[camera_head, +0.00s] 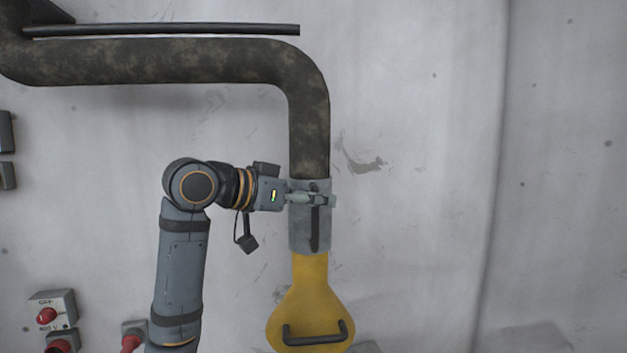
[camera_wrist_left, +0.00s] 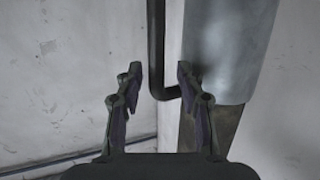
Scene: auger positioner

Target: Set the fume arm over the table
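The fume arm hangs in front of the wall in the head view. It has a dark, stained hose (camera_head: 308,110), a grey collar (camera_head: 297,236) with a black upright handle (camera_head: 315,230), and a yellow hood (camera_head: 310,300) with its own black handle (camera_head: 315,338). My left gripper (camera_head: 322,200) is at the upper part of the collar handle. In the left wrist view its fingers (camera_wrist_left: 159,85) are apart, with the handle bar (camera_wrist_left: 156,45) showing between them and the grey collar (camera_wrist_left: 232,50) to the right. Contact with the bar cannot be told. The table and my right gripper are not in view.
A dark rail (camera_head: 160,29) runs above the hose. A grey switch box (camera_head: 52,308) with a red knob and red plugs is at the lower left, near my left arm. Bare pale wall (camera_head: 420,200) lies right of the fume arm, with nothing in front of it.

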